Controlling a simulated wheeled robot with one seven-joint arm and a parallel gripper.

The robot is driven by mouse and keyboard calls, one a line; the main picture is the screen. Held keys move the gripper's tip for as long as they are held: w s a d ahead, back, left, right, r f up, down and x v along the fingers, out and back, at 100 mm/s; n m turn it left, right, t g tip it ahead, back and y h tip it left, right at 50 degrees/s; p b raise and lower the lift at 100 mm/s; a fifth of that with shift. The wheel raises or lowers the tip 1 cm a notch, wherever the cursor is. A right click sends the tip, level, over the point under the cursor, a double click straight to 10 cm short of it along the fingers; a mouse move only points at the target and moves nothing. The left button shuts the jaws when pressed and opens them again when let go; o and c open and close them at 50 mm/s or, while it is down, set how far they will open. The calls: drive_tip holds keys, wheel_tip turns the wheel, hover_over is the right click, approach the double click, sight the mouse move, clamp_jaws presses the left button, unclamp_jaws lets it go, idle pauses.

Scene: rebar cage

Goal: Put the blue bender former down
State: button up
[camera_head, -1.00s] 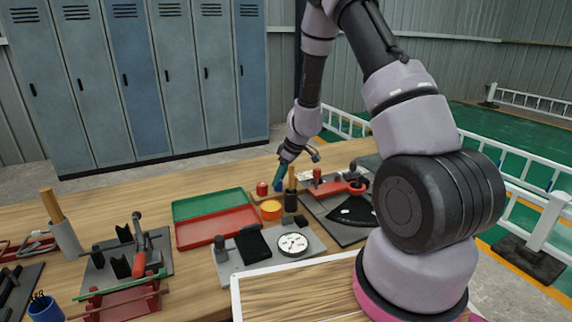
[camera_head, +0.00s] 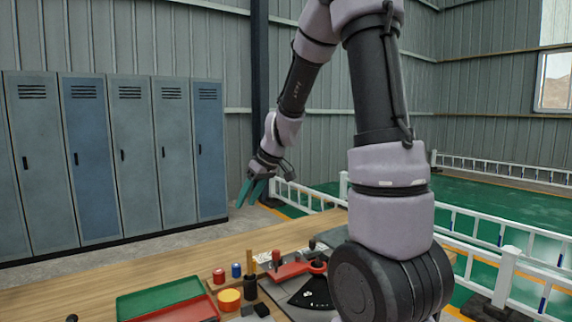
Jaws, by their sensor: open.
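The blue bender former (camera_head: 236,270) is a small blue cylinder. It stands upright on the wooden bench, between a red cylinder (camera_head: 218,276) and a wooden-handled tool in a black holder (camera_head: 250,285). My gripper (camera_head: 252,192) has teal fingers spread apart and empty. It hangs in the air well above the bench and the blue former, clear of both.
An orange round container (camera_head: 229,297) stands in front of the blue former. A green tray (camera_head: 160,299) and a red tray (camera_head: 195,311) lie to the left. A red lever tool (camera_head: 288,268) on a dark plate is to the right. Bare bench lies behind.

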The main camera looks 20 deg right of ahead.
drive_tip(key=s+d+r+m+t+h, duration=0.1)
drive_tip(key=s+r+m, duration=0.4)
drive_tip(key=s, duration=0.5)
drive_tip(key=s+d+r+m+t+h, duration=0.1)
drive_tip(key=s+r+m, duration=0.4)
drive_tip(key=s+r, duration=0.5)
drive_tip(key=shift+s+d+t, duration=0.5)
drive_tip(key=shift+s+d, duration=0.25)
drive_tip(key=shift+d, duration=0.05)
